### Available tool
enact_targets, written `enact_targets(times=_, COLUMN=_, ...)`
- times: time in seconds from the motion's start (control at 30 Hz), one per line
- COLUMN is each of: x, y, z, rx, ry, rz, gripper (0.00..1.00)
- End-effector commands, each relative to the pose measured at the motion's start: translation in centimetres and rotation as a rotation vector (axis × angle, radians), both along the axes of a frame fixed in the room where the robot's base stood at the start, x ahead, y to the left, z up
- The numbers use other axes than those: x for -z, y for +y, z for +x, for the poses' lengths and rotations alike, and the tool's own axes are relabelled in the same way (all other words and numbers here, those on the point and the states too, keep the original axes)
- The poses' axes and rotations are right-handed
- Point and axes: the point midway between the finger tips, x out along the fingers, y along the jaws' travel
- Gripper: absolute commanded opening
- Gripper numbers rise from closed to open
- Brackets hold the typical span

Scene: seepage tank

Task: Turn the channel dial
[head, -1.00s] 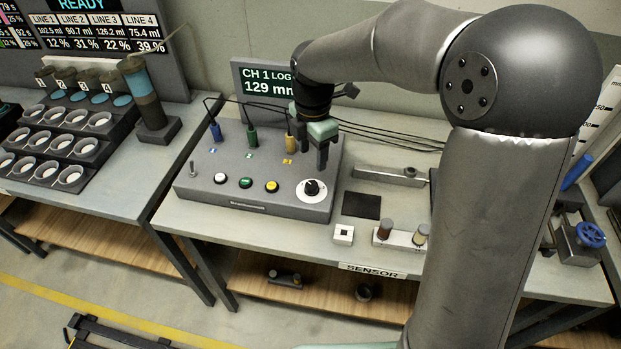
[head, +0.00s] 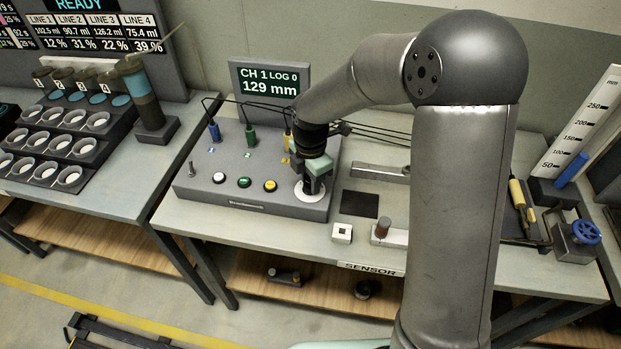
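The channel dial's white plate (head: 312,204) shows at the right front of the grey control box (head: 245,203). The dial's black knob is hidden behind my gripper (head: 309,188), which points down right over it. My fingers are at the knob, but I cannot tell whether they touch it or how far apart they are. The display (head: 270,82) behind the box reads CH 1, LOG 0, 129 mm.
White, green and yellow buttons (head: 270,185) and a toggle switch (head: 191,168) are left of the dial. Blue, green and yellow plugs (head: 250,135) with black cables stand behind. A dark pad (head: 359,204) and a white block (head: 342,233) lie to the right.

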Motion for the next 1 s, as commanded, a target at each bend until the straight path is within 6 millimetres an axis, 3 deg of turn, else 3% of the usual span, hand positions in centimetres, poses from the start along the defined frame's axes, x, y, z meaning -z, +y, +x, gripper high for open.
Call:
enact_targets(times=0.03, x=-0.01, y=0.0, z=0.0, rx=0.0, ry=0.0, rz=0.0, gripper=0.15)
enact_targets(times=0.07, x=-0.02, y=0.0, z=0.0, rx=0.0, ry=0.0, rz=0.0, gripper=0.07)
enact_targets(times=0.47, x=0.02, y=0.0, z=0.01, rx=0.05, ry=0.0, rz=0.0, gripper=0.07)
enact_targets(times=1.0, x=0.15, y=-0.03, z=-0.04, rx=0.48, ry=-0.001, rz=0.001, gripper=0.07)
